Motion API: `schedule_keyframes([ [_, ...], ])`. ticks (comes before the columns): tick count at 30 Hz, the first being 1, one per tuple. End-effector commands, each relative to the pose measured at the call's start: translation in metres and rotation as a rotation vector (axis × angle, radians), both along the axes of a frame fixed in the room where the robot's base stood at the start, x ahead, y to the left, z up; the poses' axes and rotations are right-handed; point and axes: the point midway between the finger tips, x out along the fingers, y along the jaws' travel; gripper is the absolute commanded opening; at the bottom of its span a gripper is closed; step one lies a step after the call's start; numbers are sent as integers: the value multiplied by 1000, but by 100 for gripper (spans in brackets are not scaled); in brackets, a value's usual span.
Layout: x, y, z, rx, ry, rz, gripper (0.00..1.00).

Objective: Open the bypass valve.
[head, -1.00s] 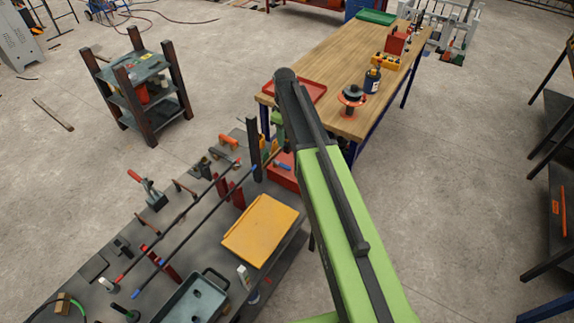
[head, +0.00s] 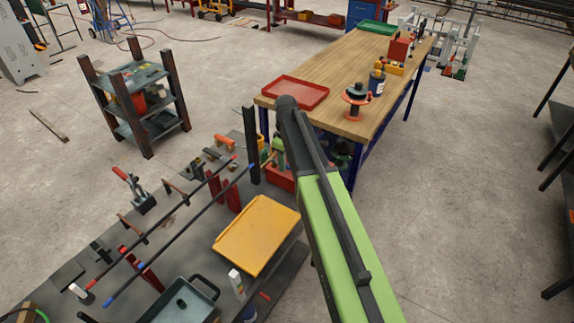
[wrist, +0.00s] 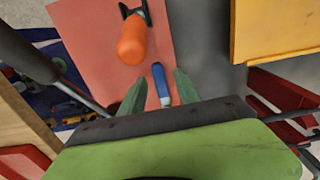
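I cannot make out the bypass valve with certainty in either view. A frame of white pipes (head: 458,42) with small red and green parts stands beyond the wooden workbench, too far off to tell whether a valve is on it. My gripper (wrist: 157,92) shows two green fingers spread apart in the wrist view, with nothing visibly held. A blue and white piece (wrist: 161,84) shows in the gap between them; its distance is unclear. An orange rounded piece (wrist: 132,40) lies past the fingers on a red surface. In the head view my arm hides most of the gripper.
The wooden workbench (head: 345,70) carries a red tray (head: 295,92), a red and black reel-like item (head: 356,97) and several small things. A dark table with bars and a yellow tray (head: 257,235) is at lower left. A shelf (head: 135,98) stands behind it.

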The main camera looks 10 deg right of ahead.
Motion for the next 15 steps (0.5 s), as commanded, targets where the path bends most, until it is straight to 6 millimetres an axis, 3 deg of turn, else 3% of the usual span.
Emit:
schedule_keyframes([
  [2,0,0,1,0,0,0,36],
  [10,0,-1,1,0,0,-1,0],
  [15,0,-1,0,0,0,-1,0],
])
